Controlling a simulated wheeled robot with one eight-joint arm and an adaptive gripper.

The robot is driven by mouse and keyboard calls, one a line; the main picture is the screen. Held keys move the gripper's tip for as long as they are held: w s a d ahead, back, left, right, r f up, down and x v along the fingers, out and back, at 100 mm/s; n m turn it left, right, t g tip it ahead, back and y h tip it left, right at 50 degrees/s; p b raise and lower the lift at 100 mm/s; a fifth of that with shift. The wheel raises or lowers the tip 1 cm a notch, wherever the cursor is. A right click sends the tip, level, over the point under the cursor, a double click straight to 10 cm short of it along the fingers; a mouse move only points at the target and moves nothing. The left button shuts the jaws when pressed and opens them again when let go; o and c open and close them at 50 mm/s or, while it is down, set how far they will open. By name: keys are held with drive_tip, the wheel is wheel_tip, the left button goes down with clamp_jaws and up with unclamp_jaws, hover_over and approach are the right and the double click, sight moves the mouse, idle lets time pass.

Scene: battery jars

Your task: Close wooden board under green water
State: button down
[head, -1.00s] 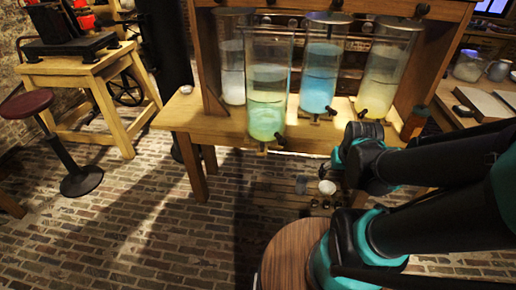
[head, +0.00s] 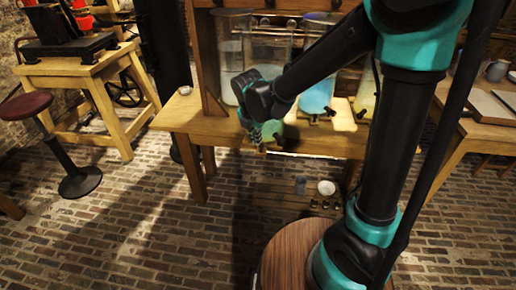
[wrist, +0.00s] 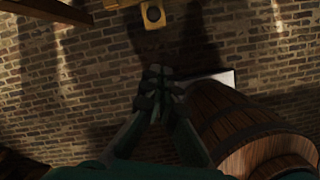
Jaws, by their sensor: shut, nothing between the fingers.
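The jar of green water (head: 270,48) stands at the front of the wooden bench, largely hidden behind my arm. A small wooden piece under it, likely the board, barely shows at the bench's front edge (head: 262,147). In the wrist view, a pale wooden piece with a round hole (wrist: 152,15) sticks out at the top edge; I take it to be this board. My gripper (wrist: 160,82) is shut and empty, below that piece in the picture and apart from it. In the head view my gripper (head: 262,130) is in front of the green jar's lower part.
Jars of blue water (head: 318,95) and yellowish water (head: 364,97) stand to the right, a cloudy one (head: 231,50) to the left. A white bowl (head: 326,187) and a small glass (head: 300,185) are low beneath the bench. The brick floor (head: 110,235) at left is open.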

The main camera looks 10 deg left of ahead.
drive_tip(key=a+n, duration=0.2)
approach(259, 153)
drive_tip(key=shift+s+x, duration=0.2)
drive_tip(key=shift+x, duration=1)
drive_tip(key=shift+s+x, duration=0.15)
drive_tip(key=shift+x, duration=1.05)
drive_tip(key=shift+w+d, duration=0.1)
drive_tip(key=shift+w, duration=0.25)
drive_tip(key=w, duration=1.7)
drive_tip(key=w+d, duration=0.1)
drive_tip(key=w, duration=0.7)
drive_tip(key=shift+w, duration=0.2)
